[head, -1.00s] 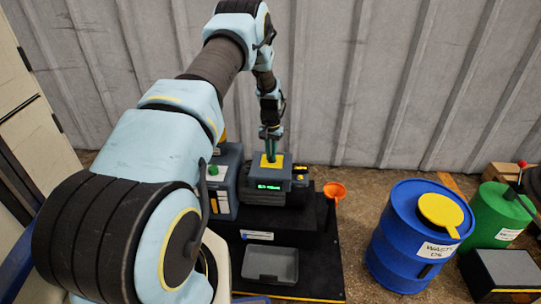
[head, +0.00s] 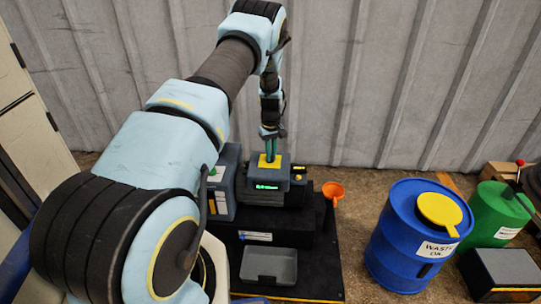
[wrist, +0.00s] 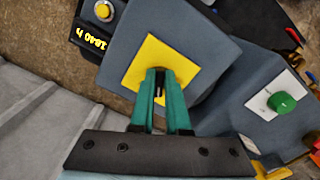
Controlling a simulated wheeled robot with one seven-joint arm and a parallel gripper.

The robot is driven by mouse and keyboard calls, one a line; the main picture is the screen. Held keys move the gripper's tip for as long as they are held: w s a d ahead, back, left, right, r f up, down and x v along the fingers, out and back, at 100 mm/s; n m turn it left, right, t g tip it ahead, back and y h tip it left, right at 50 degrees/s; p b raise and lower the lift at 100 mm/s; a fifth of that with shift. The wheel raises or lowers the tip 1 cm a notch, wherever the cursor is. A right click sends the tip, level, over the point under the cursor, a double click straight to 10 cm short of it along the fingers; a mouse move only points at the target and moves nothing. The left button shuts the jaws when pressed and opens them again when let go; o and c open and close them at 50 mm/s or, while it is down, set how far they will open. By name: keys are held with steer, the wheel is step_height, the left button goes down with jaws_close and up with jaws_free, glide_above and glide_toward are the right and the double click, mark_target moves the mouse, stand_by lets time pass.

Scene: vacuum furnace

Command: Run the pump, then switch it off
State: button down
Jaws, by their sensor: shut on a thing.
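The pump (head: 267,200) is a dark unit with a grey-blue box on top and a lit green display (head: 267,187). A yellow square plate (head: 277,163) lies on the box's top; it also shows in the wrist view (wrist: 190,60). My gripper (head: 268,155) points down at this plate. In the wrist view its teal fingers (wrist: 160,76) are shut on a small dark switch lever (wrist: 160,90) that stands at the plate. Most of the lever is hidden between the fingers. A yellow button (wrist: 104,10) sits beside an hour readout (wrist: 92,38).
A grey-blue cabinet (head: 222,190) with a green button (wrist: 283,102) stands left of the pump in the head view. A grey tray (head: 270,265) lies in front. An orange funnel (head: 333,190), blue waste-oil drum (head: 400,245) and green can (head: 490,215) stand right. A wall is behind.

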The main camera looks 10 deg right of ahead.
steer(key=shift+n, duration=0.4)
steer(key=c, duration=0.9)
jaws_free()
step_height(320, 180, up, 11)
